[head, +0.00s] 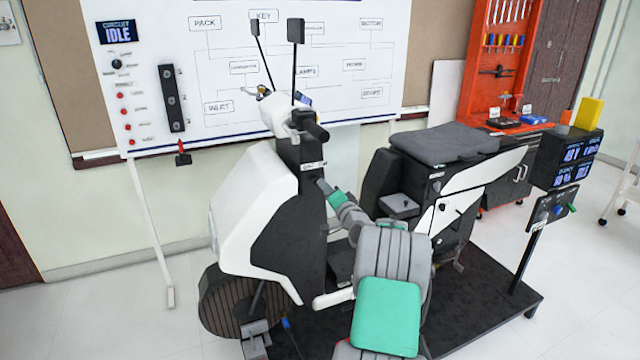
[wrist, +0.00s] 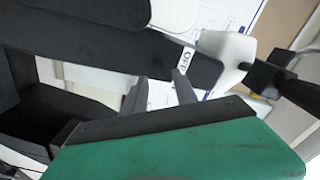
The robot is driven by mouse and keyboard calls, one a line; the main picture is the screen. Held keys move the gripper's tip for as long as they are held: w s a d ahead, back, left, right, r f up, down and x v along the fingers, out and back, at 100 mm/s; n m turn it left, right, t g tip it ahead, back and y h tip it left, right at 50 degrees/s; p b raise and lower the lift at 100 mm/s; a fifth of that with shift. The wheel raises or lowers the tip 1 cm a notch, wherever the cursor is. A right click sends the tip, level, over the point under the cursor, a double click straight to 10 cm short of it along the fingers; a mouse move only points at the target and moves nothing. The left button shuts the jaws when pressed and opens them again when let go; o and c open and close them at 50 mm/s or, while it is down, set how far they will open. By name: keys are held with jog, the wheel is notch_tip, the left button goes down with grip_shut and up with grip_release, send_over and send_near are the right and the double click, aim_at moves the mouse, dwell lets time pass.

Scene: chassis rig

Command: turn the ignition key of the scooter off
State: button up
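The white and black scooter (head: 255,200) stands in the middle of the head view. My gripper (head: 322,185) is at the black steering column, just below a small white label (head: 313,166). In the wrist view my gripper (wrist: 160,84) shows two dark fingers with a gap between them. The right fingertip is close to a white label reading OFF (wrist: 184,61) on a black panel (wrist: 120,50). I cannot make out the ignition key in either view; it may be hidden by the column, the fingers or the gripper body. Nothing is visible between the fingers.
The handlebar (head: 308,126) and mirrors rise above the column. The black seat (head: 445,143) is to the right. A display post (head: 530,240) stands right on the dark platform (head: 490,315).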

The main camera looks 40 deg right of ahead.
aim_at(317, 179)
jog(key=x, duration=0.5)
jog(key=shift+p, duration=0.35)
jog(key=shift+c, duration=0.3)
grip_shut()
